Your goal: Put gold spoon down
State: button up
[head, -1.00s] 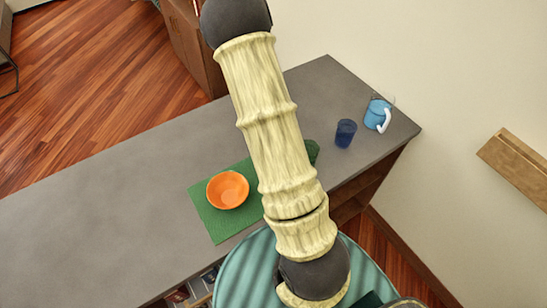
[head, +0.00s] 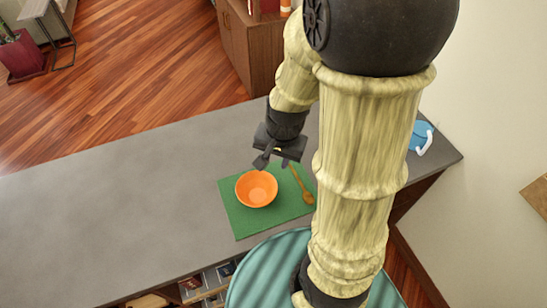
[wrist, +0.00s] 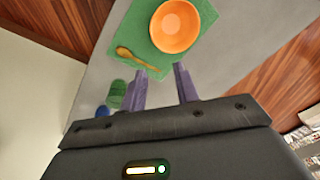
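The gold spoon (head: 302,186) lies on the green mat (head: 238,223), to the right of the orange bowl (head: 257,189). It also shows in the wrist view (wrist: 142,57), on the mat beside the bowl (wrist: 175,27). My gripper (head: 277,162) is above the counter just behind the mat, apart from the spoon. In the wrist view its two fingers (wrist: 162,88) are spread with nothing between them.
The grey counter (head: 110,205) is clear to the left of the mat. A light blue mug (head: 421,137) stands near the counter's right end, partly hidden by my arm. A green object (wrist: 117,93) and a dark blue cup (wrist: 102,112) show in the wrist view.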

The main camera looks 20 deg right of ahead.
jog(key=r+n, duration=0.1)
jog(key=n, duration=0.1)
jog(key=s+a+r+n, duration=0.1)
jog(key=n, duration=0.2)
jog(key=s+r+n, duration=0.1)
jog(key=n, duration=0.1)
jog(key=shift+a+n+t, duration=0.25)
jog(key=shift+n+t, duration=0.05)
jog(key=s+b+x, duration=0.1)
jog(key=b+x, duration=0.6)
jog(key=shift+s+f, duration=0.35)
jog(key=shift+d, duration=0.1)
